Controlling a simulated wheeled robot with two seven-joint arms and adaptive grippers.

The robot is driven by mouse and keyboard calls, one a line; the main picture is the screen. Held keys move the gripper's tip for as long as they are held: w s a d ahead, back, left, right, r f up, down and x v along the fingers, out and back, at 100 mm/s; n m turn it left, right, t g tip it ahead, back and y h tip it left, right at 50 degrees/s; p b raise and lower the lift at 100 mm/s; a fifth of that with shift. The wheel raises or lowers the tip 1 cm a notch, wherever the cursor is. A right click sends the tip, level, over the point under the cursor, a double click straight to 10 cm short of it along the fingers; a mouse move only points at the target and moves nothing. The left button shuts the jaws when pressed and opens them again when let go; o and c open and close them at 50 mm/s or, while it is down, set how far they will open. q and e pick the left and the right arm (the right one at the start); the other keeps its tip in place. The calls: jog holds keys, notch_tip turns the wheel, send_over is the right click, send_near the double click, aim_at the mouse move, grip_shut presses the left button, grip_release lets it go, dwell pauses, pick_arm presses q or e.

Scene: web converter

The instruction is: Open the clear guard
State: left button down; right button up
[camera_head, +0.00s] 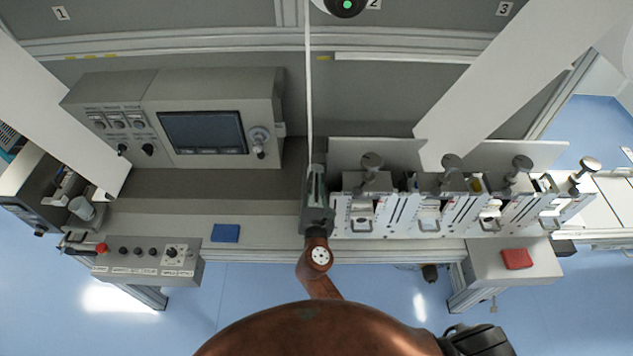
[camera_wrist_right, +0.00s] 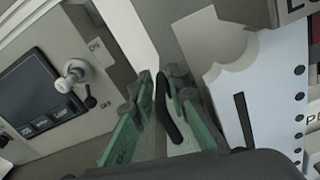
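The clear guard is hard to make out. A thin white panel edge (camera_head: 308,80) runs down the middle of the head view to my right gripper (camera_head: 316,172), and I take it to be part of the guard. In the right wrist view, the pale panel (camera_wrist_right: 132,35) comes down between my green fingers. A black handle (camera_wrist_right: 166,108) sits between the fingers of my right gripper (camera_wrist_right: 165,90). The fingers are close together and appear shut on the handle, though the contact is partly hidden. My left gripper is not in view.
A control box with a screen (camera_head: 203,132) stands left of my gripper. A row of white slitter units (camera_head: 430,212) with knobs stands right.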

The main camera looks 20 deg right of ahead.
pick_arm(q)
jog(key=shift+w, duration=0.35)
pick_arm(e)
jog(key=shift+s, duration=0.1)
grip_shut()
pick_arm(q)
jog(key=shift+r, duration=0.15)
